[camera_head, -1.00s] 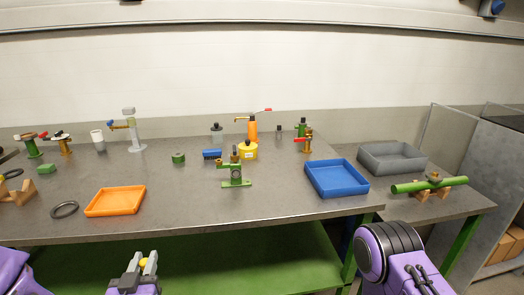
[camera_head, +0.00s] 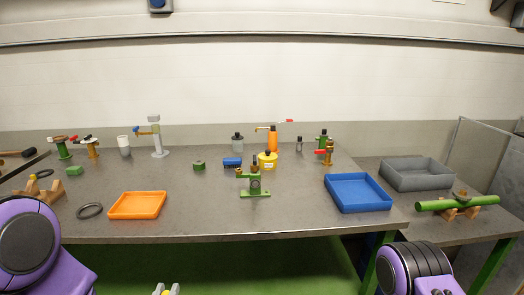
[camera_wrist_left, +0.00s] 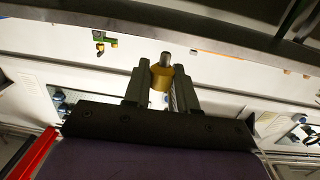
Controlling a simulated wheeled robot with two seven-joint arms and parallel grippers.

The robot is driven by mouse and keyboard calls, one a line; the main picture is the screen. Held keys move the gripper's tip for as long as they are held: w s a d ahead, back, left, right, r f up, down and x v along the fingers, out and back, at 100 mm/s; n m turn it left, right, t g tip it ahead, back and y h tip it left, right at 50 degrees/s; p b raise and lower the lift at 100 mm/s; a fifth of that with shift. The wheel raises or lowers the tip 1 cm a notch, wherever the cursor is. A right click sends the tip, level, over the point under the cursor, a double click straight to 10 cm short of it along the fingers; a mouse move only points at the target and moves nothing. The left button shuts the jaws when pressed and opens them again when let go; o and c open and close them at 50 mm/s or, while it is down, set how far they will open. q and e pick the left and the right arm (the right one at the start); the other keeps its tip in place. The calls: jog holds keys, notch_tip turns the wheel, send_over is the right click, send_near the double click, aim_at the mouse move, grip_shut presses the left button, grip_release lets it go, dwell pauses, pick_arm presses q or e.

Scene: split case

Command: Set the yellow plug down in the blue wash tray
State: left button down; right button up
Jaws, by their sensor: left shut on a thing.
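The blue wash tray (camera_head: 345,206) stands empty at the right front of the grey bench. My left gripper (camera_head: 165,292) shows only as fingertips at the bottom edge of the head view, in front of the bench and well left of the tray. In the left wrist view my left gripper (camera_wrist_left: 162,88) is shut on the yellow plug (camera_wrist_left: 161,78), a small yellow-brown piece with a grey end sticking out past the fingers. My right gripper is out of view; only part of my right arm shows at the lower right.
An orange tray (camera_head: 137,217) and a dark ring (camera_head: 89,211) lie at the left front. A green valve fixture (camera_head: 254,193) stands mid-bench, left of the blue tray. A grey tray (camera_head: 416,186) and a green pipe (camera_head: 457,203) on wooden supports are at the right.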

pick_arm(q)
jog(key=shift+a+f+y, duration=0.1)
jog(key=shift+a+y, duration=0.2)
jog(key=shift+a, duration=0.25)
jog(key=s+d+r+m+g+h, duration=0.1)
jog(key=s+d+m+g+h, duration=0.1)
jog(key=d+m+h, duration=0.35)
jog(key=s+d+r+m+g+h, duration=0.2)
jog(key=d+m+h, duration=0.1)
jog(key=d+h, duration=0.4)
jog(key=w+d+f+m+g+h, duration=0.3)
jog(key=w+d+f+m+g, duration=0.1)
jog(key=d+f+g, duration=0.15)
notch_tip(320, 180, up, 10)
jog(key=w+d+n+t+y, duration=0.2)
jog(key=n+t+y, duration=0.9)
jog(key=y, duration=0.4)
jog(key=s+a+f+m+g+h, duration=0.1)
jog(key=f+m+g+h, duration=0.3)
jog(key=m+g+h, duration=0.4)
jog(key=s+a+f+m+g+h, duration=0.2)
jog(key=a+f+m+g+h, duration=0.2)
jog(key=m+g+h, duration=0.3)
jog(key=f+g+h, duration=0.1)
jog(key=g+h, duration=0.1)
jog(key=g, duration=0.1)
jog(key=shift+a+f+m, duration=0.3)
jog(key=shift+a+m, duration=0.05)
